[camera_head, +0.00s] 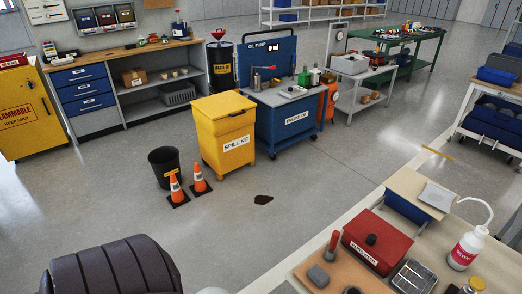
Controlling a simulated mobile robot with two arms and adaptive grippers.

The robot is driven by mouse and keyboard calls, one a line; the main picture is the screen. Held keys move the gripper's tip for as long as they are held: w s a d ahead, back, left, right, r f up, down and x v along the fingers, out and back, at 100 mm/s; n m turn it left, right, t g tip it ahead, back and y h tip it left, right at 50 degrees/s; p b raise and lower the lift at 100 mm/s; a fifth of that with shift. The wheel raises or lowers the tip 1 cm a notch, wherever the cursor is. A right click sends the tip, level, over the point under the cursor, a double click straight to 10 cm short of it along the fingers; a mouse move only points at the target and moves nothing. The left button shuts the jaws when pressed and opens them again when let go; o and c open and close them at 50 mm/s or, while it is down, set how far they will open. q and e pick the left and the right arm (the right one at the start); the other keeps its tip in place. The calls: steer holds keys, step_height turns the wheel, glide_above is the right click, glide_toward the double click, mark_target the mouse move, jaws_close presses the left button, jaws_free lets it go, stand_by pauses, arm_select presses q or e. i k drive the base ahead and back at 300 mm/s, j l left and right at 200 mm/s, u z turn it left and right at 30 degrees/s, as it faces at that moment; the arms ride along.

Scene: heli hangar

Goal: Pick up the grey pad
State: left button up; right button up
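A small dark grey pad (318,276) lies on a tan mat (341,284) on the bench at the bottom right. It sits left of the red box (377,241) and just below a red-handled tool (333,243). A lighter grey, flat, pad-like piece (438,195) lies on a beige board (408,183) over a blue bin farther back. I cannot tell which of the two is meant by name. Neither of my grippers shows in this view.
A white solvent bottle (467,248), a metal grid tray (413,276) and a yellow-capped jar (474,285) crowd the bench's right side. A dark ridged seat-like thing (112,268) stands at bottom left. Orange cones (199,179) and a dark spill (263,199) are on the otherwise open floor.

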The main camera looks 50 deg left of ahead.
mark_target(315, 273)
steer(key=i+j+u, duration=0.15)
steer(key=u, duration=0.3)
steer(key=i+u, duration=0.3)
steer(key=u, duration=0.15)
steer(key=z, duration=1.65)
steer(key=k+j+u, duration=0.1)
steer(key=u, duration=0.3)
steer(key=j+u, duration=0.2)
steer(key=u, duration=0.15)
steer(key=j+u, duration=0.2)
steer(key=u, duration=0.2)
steer(key=k+l+z, duration=0.1)
steer(key=z, duration=0.35)
